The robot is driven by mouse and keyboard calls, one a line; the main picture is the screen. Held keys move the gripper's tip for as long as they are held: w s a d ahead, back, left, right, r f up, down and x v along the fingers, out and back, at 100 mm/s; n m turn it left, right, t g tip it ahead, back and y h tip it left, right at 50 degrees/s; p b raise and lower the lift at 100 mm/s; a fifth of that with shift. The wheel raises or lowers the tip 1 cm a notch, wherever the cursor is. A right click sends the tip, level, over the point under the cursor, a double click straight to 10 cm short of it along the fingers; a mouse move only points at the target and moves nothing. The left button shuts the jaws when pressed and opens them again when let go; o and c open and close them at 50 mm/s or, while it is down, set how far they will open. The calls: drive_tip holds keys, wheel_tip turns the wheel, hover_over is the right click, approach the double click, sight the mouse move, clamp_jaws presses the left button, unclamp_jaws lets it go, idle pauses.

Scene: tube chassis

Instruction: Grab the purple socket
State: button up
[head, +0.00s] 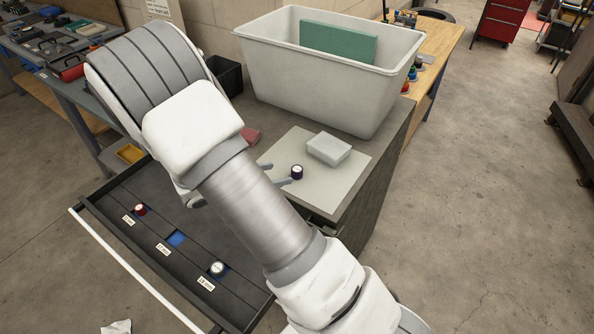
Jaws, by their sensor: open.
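The purple socket (297,172), dark with a pale top, stands upright on the light mat (345,187) on the cabinet top. My gripper (278,173) is open, just left of the socket, with its fingers pointing toward it. The fingertips look close to the socket, but I cannot tell whether they touch it. My arm hides most of the gripper body.
A white box (328,149) lies right behind the socket. A large white bin (320,85) holding a green block (338,42) stands further back.

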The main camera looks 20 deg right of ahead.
sight(295, 170)
drive_tip(key=p+x, duration=0.1)
drive_tip(key=x, duration=0.7)
drive_tip(key=shift+w+d+f, duration=0.1)
drive_tip(key=shift+w+f, duration=0.1)
clamp_jaws()
